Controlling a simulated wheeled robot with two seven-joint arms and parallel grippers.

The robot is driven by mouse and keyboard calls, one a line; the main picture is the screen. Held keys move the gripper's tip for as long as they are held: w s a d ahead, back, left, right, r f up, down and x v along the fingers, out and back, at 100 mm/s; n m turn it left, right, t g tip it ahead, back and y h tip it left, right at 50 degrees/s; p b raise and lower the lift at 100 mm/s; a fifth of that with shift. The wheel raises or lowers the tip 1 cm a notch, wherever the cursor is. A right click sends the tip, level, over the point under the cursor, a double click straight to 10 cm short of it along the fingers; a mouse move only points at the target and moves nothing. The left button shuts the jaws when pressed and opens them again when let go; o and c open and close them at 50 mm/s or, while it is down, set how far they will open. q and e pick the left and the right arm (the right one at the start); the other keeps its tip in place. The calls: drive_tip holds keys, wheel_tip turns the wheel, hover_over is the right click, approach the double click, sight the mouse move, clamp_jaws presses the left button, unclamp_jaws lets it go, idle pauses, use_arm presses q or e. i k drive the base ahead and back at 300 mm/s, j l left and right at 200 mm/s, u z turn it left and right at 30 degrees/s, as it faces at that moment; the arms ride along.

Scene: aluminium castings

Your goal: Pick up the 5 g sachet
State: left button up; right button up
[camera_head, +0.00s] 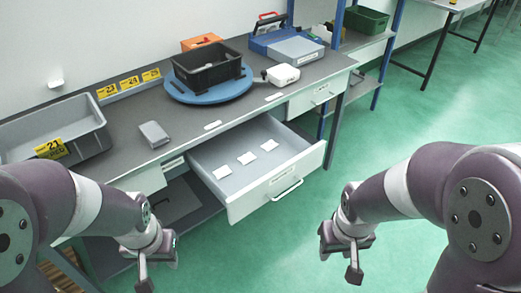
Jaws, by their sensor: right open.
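Three small white sachets lie flat in a row in the open drawer (214,153): a near-left one (222,172), a middle one (247,158) and a far-right one (269,145). Any markings are too small to read, so I cannot tell which is the 5 g sachet. My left gripper (158,267) is open and empty, in front of the bench and lower left of the drawer in the picture. My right gripper (340,261) is open and empty, to the right of the drawer. Both are apart from the sachets.
The drawer front with its handle (286,189) juts out from the bench (190,116). On the bench are a grey bin (90,112), a small grey box (154,133), a black crate (207,68) on a blue turntable (208,95), and a white device (283,75). Green floor is free at right.

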sight(268, 145)
drive_tip(key=i+l, duration=0.85)
drive_tip(key=l, duration=0.15)
drive_tip(key=i+l+u, duration=0.1)
drive_tip(key=i+l, duration=0.7)
drive_tip(key=l, duration=0.25)
